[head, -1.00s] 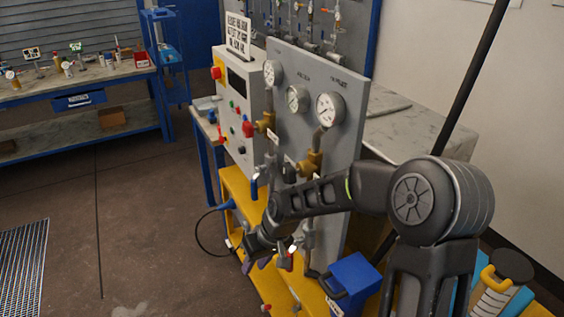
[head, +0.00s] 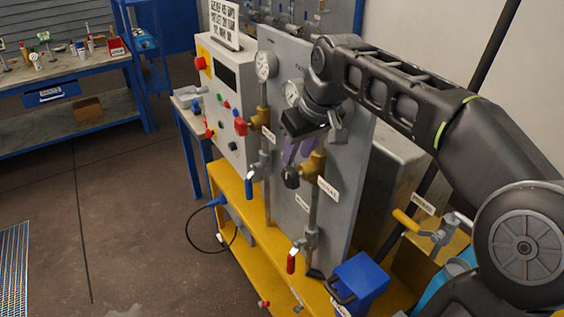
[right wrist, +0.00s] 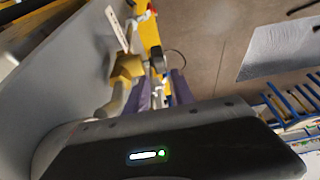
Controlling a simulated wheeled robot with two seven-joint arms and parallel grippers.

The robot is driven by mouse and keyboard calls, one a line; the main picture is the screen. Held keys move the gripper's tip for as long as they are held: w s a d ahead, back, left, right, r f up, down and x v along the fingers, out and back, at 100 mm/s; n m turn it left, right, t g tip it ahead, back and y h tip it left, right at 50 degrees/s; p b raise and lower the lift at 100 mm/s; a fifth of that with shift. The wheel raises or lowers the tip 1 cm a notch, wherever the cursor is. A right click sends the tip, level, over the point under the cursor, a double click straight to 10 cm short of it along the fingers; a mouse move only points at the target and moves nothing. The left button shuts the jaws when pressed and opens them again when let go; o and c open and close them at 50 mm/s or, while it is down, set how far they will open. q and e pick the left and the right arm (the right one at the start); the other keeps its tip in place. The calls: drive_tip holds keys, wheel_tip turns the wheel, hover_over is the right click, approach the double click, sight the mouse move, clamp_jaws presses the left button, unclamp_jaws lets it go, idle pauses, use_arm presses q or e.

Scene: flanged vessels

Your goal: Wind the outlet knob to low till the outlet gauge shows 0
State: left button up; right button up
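The black outlet knob (head: 291,178) sits at the front of the right brass regulator (head: 314,163) on the grey panel. My right gripper (head: 297,150) is just above the knob in the head view, its purple fingers pointing down and apart with nothing seen between them. In the right wrist view the fingers (right wrist: 156,92) are also spread, with a brass body (right wrist: 127,68) beyond the left one. I cannot tell whether they touch the knob. The right-hand gauge is hidden behind my arm, so its reading does not show. My left gripper is not in view.
The left gauge (head: 265,66) and partly covered middle gauge (head: 292,94) are on the panel (head: 340,195). A red knob (head: 241,127) is at left. Below are a blue-handled valve (head: 250,187), a red-handled valve (head: 291,262) and a blue bin (head: 358,278). Floor at left is clear.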

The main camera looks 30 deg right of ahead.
sight(291, 169)
drive_tip(key=shift+f, duration=0.25)
drive_tip(key=p+x, duration=0.1)
drive_tip(key=x, duration=0.6)
drive_tip(key=shift+f+p, duration=0.1)
drive_tip(key=shift+p, duration=0.2)
drive_tip(key=shift+c, duration=0.5)
clamp_jaws()
